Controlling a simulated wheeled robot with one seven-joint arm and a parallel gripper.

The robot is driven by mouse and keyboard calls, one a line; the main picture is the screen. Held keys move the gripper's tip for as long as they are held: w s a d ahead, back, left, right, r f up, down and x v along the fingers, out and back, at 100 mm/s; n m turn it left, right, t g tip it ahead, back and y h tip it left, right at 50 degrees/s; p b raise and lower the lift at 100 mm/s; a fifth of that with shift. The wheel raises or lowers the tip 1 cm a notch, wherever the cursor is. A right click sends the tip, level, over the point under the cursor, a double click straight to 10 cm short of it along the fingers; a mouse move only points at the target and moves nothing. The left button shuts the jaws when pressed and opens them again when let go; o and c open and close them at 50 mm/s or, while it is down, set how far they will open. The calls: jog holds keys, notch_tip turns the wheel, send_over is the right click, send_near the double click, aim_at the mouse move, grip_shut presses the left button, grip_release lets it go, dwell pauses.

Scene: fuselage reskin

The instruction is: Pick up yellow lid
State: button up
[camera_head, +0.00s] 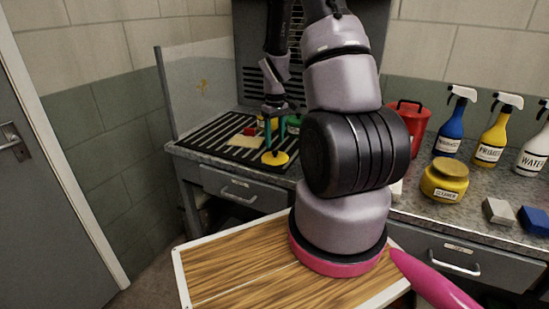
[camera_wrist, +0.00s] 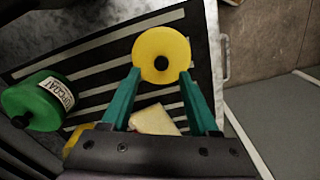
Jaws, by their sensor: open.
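The yellow lid (camera_wrist: 150,68) is a round disc with a dark round knob or hole at its centre. In the wrist view it lies at the top middle, just at the fingertips. In the head view the yellow lid (camera_head: 275,158) lies on the black slotted mat near the front edge of the bench. My gripper (camera_wrist: 161,77) has two teal fingers, open, one on each side of the lid's lower part. In the head view my gripper (camera_head: 274,145) points down right above the lid. I cannot tell whether the fingers touch it.
A green jar (camera_wrist: 36,104) stands left in the wrist view. A tan block (camera_wrist: 155,120) lies between the fingers, farther down. On the bench, a red block (camera_head: 250,131), a red canister (camera_head: 411,124), a yellow jar (camera_head: 444,181) and several spray bottles stand. A clear panel (camera_head: 200,85) borders the left.

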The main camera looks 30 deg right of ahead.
aim_at(275, 151)
jog(key=shift+s+f, duration=0.15)
jog(key=shift+f, duration=1.8)
grip_shut()
jog(key=shift+r, duration=0.15)
